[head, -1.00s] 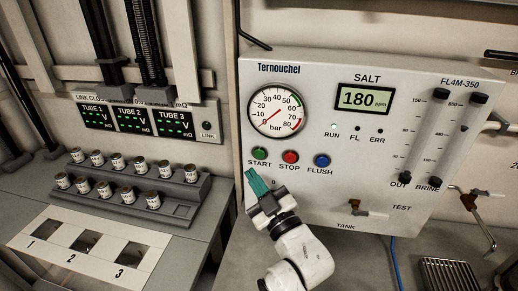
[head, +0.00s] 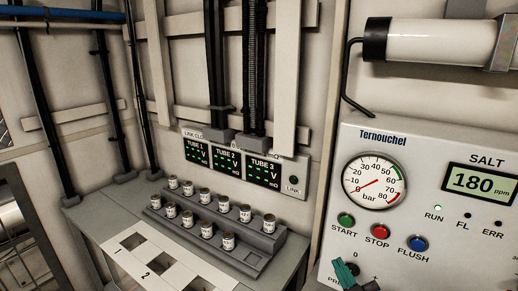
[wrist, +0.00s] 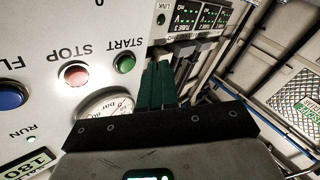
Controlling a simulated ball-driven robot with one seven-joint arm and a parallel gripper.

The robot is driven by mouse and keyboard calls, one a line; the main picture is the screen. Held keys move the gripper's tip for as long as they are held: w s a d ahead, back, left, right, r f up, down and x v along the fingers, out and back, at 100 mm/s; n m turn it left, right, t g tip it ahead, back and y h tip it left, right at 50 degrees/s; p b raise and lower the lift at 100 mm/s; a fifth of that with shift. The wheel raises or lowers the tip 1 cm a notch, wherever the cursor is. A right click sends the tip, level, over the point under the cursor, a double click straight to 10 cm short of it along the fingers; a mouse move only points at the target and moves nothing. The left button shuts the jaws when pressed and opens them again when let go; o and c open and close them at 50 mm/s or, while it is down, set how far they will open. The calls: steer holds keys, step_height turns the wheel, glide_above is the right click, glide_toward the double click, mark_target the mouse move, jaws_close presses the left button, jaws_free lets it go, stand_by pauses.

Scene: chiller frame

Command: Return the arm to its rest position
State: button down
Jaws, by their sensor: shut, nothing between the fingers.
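My gripper (head: 345,271) shows only as its teal fingertips at the bottom edge of the head view, in front of the lower left part of the white panel (head: 395,133). The rest of my arm is out of that view. In the wrist view my gripper's teal fingers (wrist: 157,86) lie close together, shut with nothing between them. They point past the green START button (wrist: 124,62) toward the tube displays. I cannot tell the exact gap between the fingers and the panel.
The panel carries a pressure gauge (head: 375,181), a red STOP button (head: 380,231), a blue FLUSH button (head: 417,243) and a salt display reading 180. At left, a stepped grey rack (head: 262,243) holds several small cans beside a plate with numbered openings (head: 128,262).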

steer(key=s+d+f+m+g, duration=0.1)
steer(key=s+d+f+g, duration=0.1)
steer(key=s+f+g, duration=0.2)
steer(key=s+d+f+m+g+h, duration=0.1)
steer(key=s+f+g, duration=0.3)
steer(key=s+f, duration=0.5)
steer(key=s+d+f+m+g+h, duration=0.1)
steer(key=s+d+f+m+g, duration=0.1)
steer(key=s+f, duration=0.4)
steer(key=shift+s+d+f+m+g, duration=0.2)
steer(key=shift+s+d+g, duration=0.1)
steer(key=shift+s+g, duration=0.4)
steer(key=shift+s+d+f+m+g, duration=0.1)
steer(key=shift+s+d+m+g, duration=0.15)
steer(key=shift+s+g, duration=0.45)
steer(key=s+f+m+g, duration=0.1)
steer(key=s+g, duration=0.3)
steer(key=s, duration=0.9)
steer(key=shift+d+f+m+g, duration=0.35)
steer(key=shift+d+m+g, duration=0.05)
steer(key=shift+d+m, duration=0.05)
